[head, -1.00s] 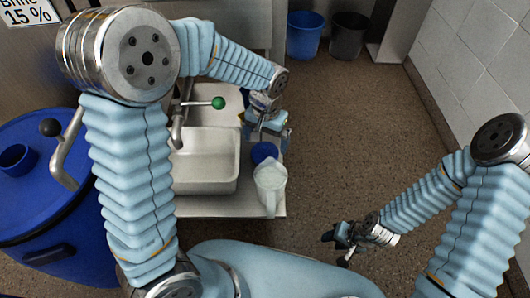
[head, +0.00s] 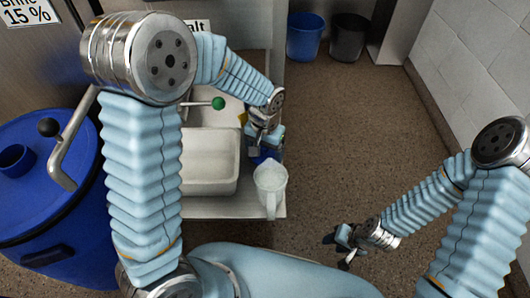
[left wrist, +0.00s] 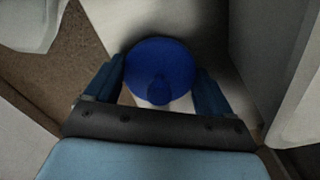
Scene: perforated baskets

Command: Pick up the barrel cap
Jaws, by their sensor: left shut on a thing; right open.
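The barrel cap is a round blue disc with a small raised knob; it fills the middle of the left wrist view (left wrist: 160,62). In the head view only a little of its blue (head: 262,158) shows under my left gripper (head: 264,147), at the right of the sink counter. My left gripper is shut on the cap, with one finger on each side of it in the left wrist view. My right gripper (head: 344,241) is open and empty, over the floor at the lower right. The blue barrel (head: 45,225) with a raised round neck (head: 15,158) stands at the left.
A clear jug (head: 270,188) with pale contents stands just in front of the cap on the counter. The sink basin (head: 210,160) is to the left, with a green-knobbed lever (head: 218,103) behind. Blue (head: 304,38) and black (head: 347,40) buckets stand far back. The middle floor is clear.

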